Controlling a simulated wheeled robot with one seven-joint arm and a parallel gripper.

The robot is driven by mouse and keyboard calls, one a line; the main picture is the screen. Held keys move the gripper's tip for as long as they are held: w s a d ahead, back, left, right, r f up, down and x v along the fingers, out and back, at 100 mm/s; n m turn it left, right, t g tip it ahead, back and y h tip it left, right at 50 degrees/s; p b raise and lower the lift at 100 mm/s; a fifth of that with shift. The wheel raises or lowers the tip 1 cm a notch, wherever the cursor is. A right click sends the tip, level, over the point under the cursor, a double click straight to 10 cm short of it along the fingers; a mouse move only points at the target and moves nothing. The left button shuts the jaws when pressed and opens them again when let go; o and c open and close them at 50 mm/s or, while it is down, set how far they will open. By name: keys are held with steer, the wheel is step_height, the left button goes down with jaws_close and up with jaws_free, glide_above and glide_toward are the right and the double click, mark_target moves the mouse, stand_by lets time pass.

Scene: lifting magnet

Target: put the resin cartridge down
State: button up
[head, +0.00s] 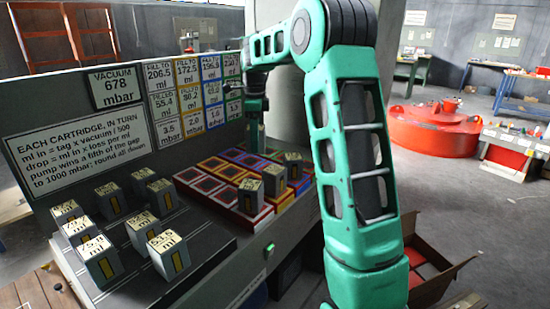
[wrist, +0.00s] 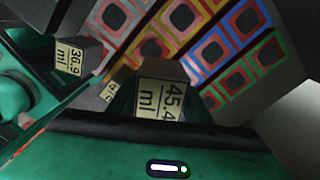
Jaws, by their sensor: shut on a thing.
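My gripper (head: 256,140) reaches down over the far part of the tray of coloured square sockets (head: 204,187). It is shut on a grey resin cartridge labelled 45.4 ml (wrist: 160,92), which shows at the middle of the wrist view; the fingertips are hard to make out there.
Several labelled cartridges stand on the dark rack (head: 125,268) at left. A sign panel (head: 80,140), a vacuum display reading 678 mbar (head: 117,88) and volume cards (head: 186,88) rise behind. An open cardboard box (head: 440,275) lies on the floor at right.

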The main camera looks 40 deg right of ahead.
steer(key=s+d+m, duration=0.2)
steer(key=d+m, duration=0.1)
steer(key=d, duration=0.7)
steer(key=s+d+m, duration=0.2)
steer(key=d+m, duration=0.2)
steer(key=d, duration=0.6)
steer(key=f, duration=0.7)
steer(key=d+f, duration=0.1)
steer(key=f, duration=0.2)
steer(key=shift+s+f, duration=0.2)
steer(key=o, duration=1.4)
steer(key=shift+f, duration=0.1)
